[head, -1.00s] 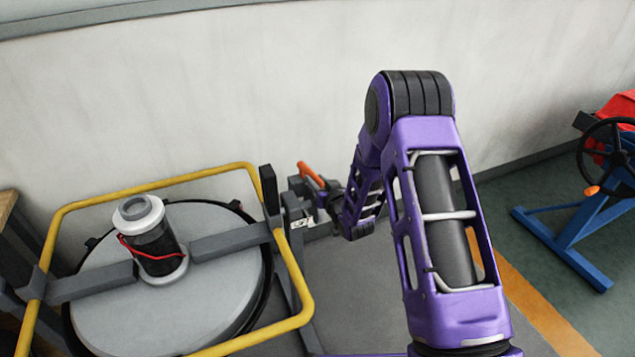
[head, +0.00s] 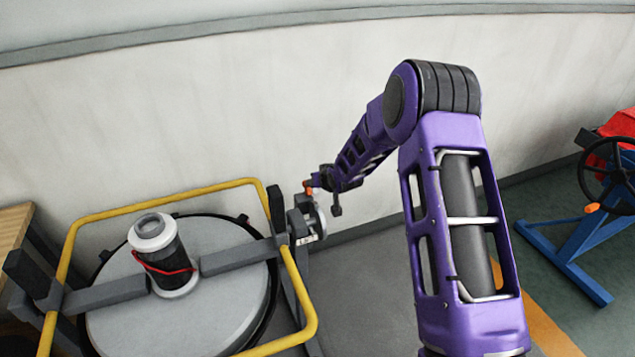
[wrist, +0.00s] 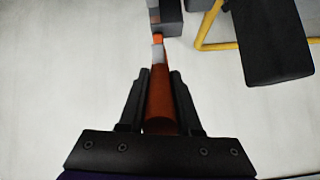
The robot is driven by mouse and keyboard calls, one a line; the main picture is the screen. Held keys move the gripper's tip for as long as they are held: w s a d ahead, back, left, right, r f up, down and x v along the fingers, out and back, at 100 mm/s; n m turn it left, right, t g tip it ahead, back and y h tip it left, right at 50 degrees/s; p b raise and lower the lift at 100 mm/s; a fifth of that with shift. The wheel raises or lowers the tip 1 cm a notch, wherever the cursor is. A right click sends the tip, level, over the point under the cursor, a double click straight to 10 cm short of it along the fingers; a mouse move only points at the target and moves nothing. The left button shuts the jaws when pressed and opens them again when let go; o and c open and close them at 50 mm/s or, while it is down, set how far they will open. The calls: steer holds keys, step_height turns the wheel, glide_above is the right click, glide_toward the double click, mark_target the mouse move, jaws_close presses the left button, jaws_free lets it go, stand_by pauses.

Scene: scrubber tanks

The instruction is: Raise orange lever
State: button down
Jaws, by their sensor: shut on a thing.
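The orange lever (head: 308,185) stands upright at the grey bracket (head: 303,215) on the right side of the tank's yellow frame. In the wrist view the lever (wrist: 161,95) runs between the two black fingers. My gripper (head: 316,181) is at the lever's upper part, coming from the right; it also shows in the wrist view (wrist: 160,98), shut on the lever. The gripper partly hides the lever in the head view.
A round grey tank lid (head: 215,310) with a yellow tube frame (head: 160,203) lies to the left. A blue stand (head: 570,255) with a black handwheel (head: 608,170) is at the right. A pale wall is behind.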

steer(key=shift+w+r, duration=0.1)
steer(key=c, duration=0.6)
jaws_free()
steer(key=p+v, duration=0.1)
steer(key=v, duration=1.6)
steer(key=shift+s, duration=0.2)
steer(key=shift+r, duration=0.1)
